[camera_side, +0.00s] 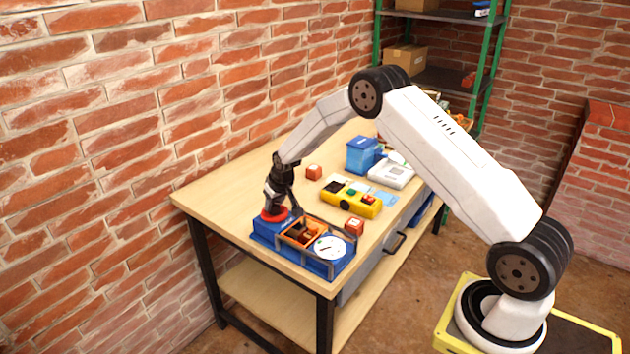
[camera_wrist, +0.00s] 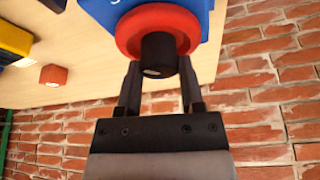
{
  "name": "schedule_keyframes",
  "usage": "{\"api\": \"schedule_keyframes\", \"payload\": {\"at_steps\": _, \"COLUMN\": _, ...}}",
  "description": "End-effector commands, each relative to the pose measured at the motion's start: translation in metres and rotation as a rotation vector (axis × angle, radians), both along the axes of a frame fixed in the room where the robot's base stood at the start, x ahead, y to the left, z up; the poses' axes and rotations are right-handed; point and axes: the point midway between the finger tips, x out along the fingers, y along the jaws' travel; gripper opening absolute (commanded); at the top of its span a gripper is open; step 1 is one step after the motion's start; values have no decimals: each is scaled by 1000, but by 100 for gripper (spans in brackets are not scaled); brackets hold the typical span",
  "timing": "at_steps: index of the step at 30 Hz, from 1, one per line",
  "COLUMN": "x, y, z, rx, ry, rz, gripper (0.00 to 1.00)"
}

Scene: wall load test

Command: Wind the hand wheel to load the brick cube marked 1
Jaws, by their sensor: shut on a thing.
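The red hand wheel (camera_side: 273,216) sits at the left end of the blue load tester (camera_side: 262,236) on the bench. In the wrist view the red wheel (camera_wrist: 127,35) has a black hub (camera_wrist: 158,52) at its centre. My gripper (camera_wrist: 160,72) reaches to the wheel, one finger on each side of the hub, shut on it; in the side view my gripper (camera_side: 275,200) hangs above the wheel. An orange tray (camera_side: 292,240) in the tester holds reddish pieces. One brick cube (camera_side: 354,226) stands beside the tester and another (camera_side: 314,172) farther back. I cannot read their marks.
A round white dial (camera_side: 330,248) is on the tester's right end. A yellow device (camera_side: 350,199), a blue box (camera_side: 361,155) and a white device (camera_side: 391,175) stand farther along the bench. The brick wall runs close behind; the bench's left back is bare.

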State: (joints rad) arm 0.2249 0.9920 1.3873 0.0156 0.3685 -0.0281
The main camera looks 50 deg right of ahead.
Motion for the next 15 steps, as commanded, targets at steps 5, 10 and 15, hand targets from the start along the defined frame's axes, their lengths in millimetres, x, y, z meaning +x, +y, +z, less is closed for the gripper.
{"api": "schedule_keyframes", "payload": {"at_steps": 5, "x": 0, "y": 1, "z": 0, "rx": -1, "ry": 2, "rz": -77, "gripper": 0}}
{"api": "schedule_keyframes", "payload": {"at_steps": 10, "x": 0, "y": 1, "z": 0, "rx": -1, "ry": 2, "rz": -159, "gripper": 0}}
{"api": "schedule_keyframes", "payload": {"at_steps": 15, "x": 0, "y": 1, "z": 0, "rx": -2, "ry": 3, "rz": -241, "gripper": 0}}
